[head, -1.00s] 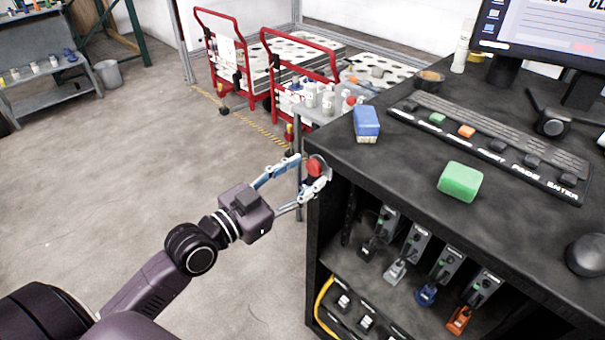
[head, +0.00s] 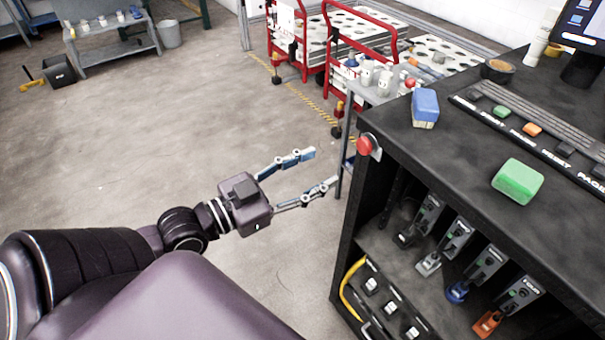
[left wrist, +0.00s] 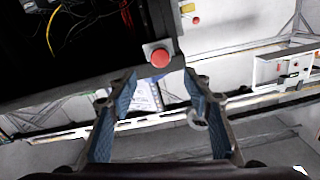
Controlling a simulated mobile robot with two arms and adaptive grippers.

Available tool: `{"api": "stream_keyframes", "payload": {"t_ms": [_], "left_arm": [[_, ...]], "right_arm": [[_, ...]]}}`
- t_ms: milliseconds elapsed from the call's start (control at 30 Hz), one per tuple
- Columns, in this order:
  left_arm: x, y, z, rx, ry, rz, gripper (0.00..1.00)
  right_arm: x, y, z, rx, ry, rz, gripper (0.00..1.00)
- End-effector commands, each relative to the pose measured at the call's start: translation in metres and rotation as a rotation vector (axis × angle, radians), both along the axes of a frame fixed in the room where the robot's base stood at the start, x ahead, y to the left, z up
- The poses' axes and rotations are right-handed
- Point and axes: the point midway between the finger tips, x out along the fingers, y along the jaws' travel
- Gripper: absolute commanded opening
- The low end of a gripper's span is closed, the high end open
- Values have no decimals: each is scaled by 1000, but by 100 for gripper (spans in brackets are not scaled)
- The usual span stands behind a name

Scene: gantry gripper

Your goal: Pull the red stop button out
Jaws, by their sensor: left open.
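The red stop button (head: 366,145) sits on the corner of the black workbench, on its left side, in the head view. In the left wrist view the red button (left wrist: 159,57) is on a pale square base, beyond the fingertips. My left gripper (head: 323,168) is open and empty, to the left of the button with a clear gap between them. Its two blue-padded fingers (left wrist: 160,85) are spread in the left wrist view. My right gripper is not in view.
Red-railed carts (head: 360,60) stand behind. Open floor lies left of the bench.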

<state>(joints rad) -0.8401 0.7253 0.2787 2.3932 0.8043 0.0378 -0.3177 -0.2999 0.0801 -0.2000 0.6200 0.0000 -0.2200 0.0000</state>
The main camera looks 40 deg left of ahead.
Motion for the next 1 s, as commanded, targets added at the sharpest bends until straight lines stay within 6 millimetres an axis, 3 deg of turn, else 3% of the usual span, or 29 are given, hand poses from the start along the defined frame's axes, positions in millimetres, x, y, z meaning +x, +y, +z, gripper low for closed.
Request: {"api": "stream_keyframes", "payload": {"t_ms": [333, 1000], "left_arm": [[-21, 8, 0, 1, 0, 0, 46], [-22, 11, -4, 2, 4, 8, 46]], "right_arm": [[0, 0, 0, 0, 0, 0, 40], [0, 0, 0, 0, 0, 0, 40]]}}
